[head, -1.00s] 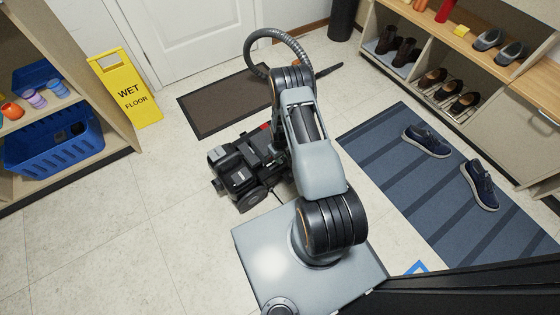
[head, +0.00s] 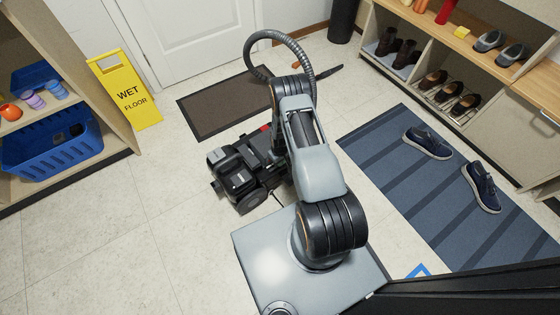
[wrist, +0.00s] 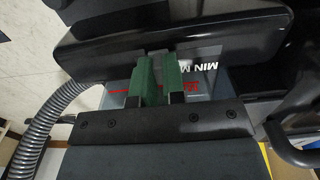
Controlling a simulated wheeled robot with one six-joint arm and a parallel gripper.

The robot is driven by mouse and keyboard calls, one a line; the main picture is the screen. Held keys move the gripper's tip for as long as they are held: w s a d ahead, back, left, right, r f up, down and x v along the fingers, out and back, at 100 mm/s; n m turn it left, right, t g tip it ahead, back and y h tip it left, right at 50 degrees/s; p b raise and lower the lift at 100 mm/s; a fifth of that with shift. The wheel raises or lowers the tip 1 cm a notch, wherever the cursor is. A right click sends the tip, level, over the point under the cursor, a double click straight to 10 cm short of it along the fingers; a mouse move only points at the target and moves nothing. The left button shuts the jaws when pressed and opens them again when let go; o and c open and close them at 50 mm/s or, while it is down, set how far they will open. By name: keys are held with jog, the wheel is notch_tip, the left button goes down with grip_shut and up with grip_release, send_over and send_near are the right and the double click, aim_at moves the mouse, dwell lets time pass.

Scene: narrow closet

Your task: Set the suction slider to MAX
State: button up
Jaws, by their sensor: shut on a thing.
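The vacuum cleaner (head: 236,180), black and grey, stands on the floor left of my arm in the head view. In the wrist view its grey panel (wrist: 117,100) carries white lettering that includes MIN, with red marks, just right of my fingers. My gripper (wrist: 158,68) has its two green fingers close together over this panel, shut on the suction slider. The slider is hidden between and under the fingers, so its exact setting cannot be read. In the head view my arm hides the gripper.
A grey corrugated hose (wrist: 45,125) runs along the left of the wrist view and arches up behind my arm. A brown doormat (head: 225,103) lies behind the cleaner. A yellow wet-floor sign (head: 127,92) stands at left. Floor left of the cleaner is clear.

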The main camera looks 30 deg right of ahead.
grip_shut()
jog(key=shift+w+d+b, duration=0.15)
jog(key=shift+d+b, duration=0.4)
jog(key=shift+d, duration=0.3)
jog(key=o, duration=0.6)
grip_release()
jog(key=shift+r, duration=0.1)
notch_tip(320, 180, up, 14)
jog(key=p, duration=0.5)
